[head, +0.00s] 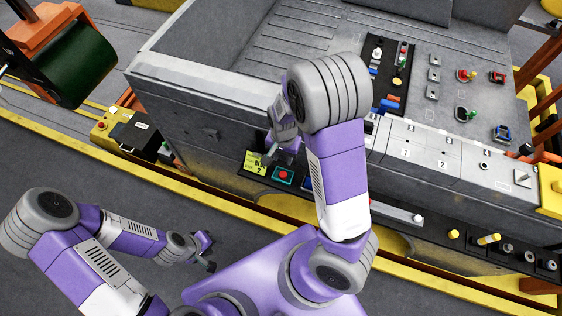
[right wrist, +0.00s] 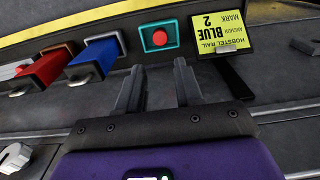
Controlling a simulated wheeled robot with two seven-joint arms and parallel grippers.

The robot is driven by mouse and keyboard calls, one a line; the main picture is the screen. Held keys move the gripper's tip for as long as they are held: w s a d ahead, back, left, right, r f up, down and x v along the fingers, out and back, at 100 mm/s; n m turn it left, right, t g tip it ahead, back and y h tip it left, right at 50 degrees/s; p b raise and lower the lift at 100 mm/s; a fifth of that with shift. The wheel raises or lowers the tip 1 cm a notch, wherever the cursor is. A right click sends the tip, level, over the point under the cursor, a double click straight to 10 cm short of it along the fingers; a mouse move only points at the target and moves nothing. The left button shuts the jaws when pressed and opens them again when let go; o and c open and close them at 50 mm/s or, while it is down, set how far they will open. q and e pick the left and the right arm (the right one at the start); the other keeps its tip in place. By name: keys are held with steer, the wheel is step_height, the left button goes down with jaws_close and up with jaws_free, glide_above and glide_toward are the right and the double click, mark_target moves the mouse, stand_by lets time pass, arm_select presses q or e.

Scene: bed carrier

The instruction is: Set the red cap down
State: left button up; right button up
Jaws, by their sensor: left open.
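A round red cap (right wrist: 159,37) sits inside a teal-edged square (right wrist: 146,46) on the front of the grey machine. Both also show in the head view, the cap (head: 283,174) just below my right gripper (head: 271,157). In the right wrist view my right gripper (right wrist: 158,68) has its fingers apart with nothing between them. The cap lies just beyond the fingertips, in line with the gap, and no finger visibly touches it. In the head view my right arm partly hides this gripper. My left gripper (head: 209,254) is open and empty over the floor at lower left.
A yellow label (right wrist: 221,32) reading "BLUE 2" is right of the teal square. A blue block (right wrist: 94,58) and a red block (right wrist: 48,66) stick out to its left. Yellow rails (head: 130,165) edge the floor.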

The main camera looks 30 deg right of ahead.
steer(key=s+a+f+n+y, duration=0.4)
steer(key=s+a+f+n, duration=0.3)
steer(key=s+a+f, duration=0.3)
steer(key=a+f, duration=0.3)
steer(key=f, duration=0.1)
steer(key=shift+s+f+t, duration=0.3)
steer(key=shift+s+f, duration=0.05)
steer(key=shift+s, duration=0.05)
step_height(320, 180, down, 4)
steer(key=b, duration=0.4)
steer(key=shift+d, duration=0.15)
